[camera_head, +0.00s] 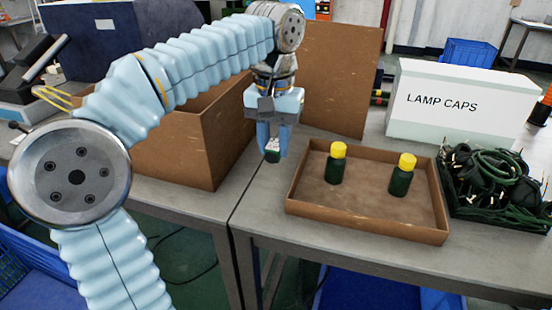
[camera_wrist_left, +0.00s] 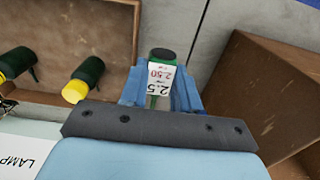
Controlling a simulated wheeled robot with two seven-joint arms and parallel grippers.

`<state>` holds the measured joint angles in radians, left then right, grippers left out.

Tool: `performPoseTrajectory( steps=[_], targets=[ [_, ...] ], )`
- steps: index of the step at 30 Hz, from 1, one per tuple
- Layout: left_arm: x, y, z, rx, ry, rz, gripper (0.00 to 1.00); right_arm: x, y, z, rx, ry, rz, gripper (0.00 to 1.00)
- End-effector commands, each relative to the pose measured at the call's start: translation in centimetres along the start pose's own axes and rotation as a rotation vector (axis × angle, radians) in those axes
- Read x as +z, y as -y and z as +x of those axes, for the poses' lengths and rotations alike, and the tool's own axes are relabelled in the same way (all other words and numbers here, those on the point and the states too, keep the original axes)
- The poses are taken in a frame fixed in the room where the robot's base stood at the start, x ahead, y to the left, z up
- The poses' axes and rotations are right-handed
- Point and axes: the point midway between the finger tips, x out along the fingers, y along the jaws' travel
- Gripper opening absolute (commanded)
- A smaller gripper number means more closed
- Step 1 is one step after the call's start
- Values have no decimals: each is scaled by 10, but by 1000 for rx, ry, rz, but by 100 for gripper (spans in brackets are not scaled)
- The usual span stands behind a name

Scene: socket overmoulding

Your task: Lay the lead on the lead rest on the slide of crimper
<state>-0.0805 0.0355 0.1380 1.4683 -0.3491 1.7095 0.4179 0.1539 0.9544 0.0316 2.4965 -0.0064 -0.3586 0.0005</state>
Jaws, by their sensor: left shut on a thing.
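My left gripper (camera_head: 275,150) points down above the gap between two tables, left of the brown tray. It is shut on a small dark green piece (camera_head: 272,156) with a white label. In the left wrist view the green end (camera_wrist_left: 162,55) and the label (camera_wrist_left: 160,78), marked 2.5 and 2.50, show between the fingers (camera_wrist_left: 160,90). Most of the held piece is hidden, so I cannot tell whether it is the lead. A crimper slide and a lead rest cannot be made out. My right gripper is not in view.
The brown tray (camera_head: 370,228) holds two dark green pieces with yellow caps (camera_head: 338,150). A black tray of green cables (camera_head: 490,180) and a LAMP CAPS box (camera_head: 450,105) stand right. A large brown box (camera_head: 180,150) stands left. A dark machine (camera_head: 40,75) is partly behind my arm.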

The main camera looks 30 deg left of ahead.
Motion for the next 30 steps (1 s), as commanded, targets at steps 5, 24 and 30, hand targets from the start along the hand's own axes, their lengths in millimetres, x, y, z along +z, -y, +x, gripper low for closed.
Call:
performPoseTrajectory(
  steps=[5,24,30],
  targets=[
    [-22,11,31,0,2,0,0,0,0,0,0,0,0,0],
    [-44,22,90,1,-2,0,0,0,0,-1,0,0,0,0],
    [-44,22,92,1,-1,0,0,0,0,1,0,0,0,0]
  ],
)
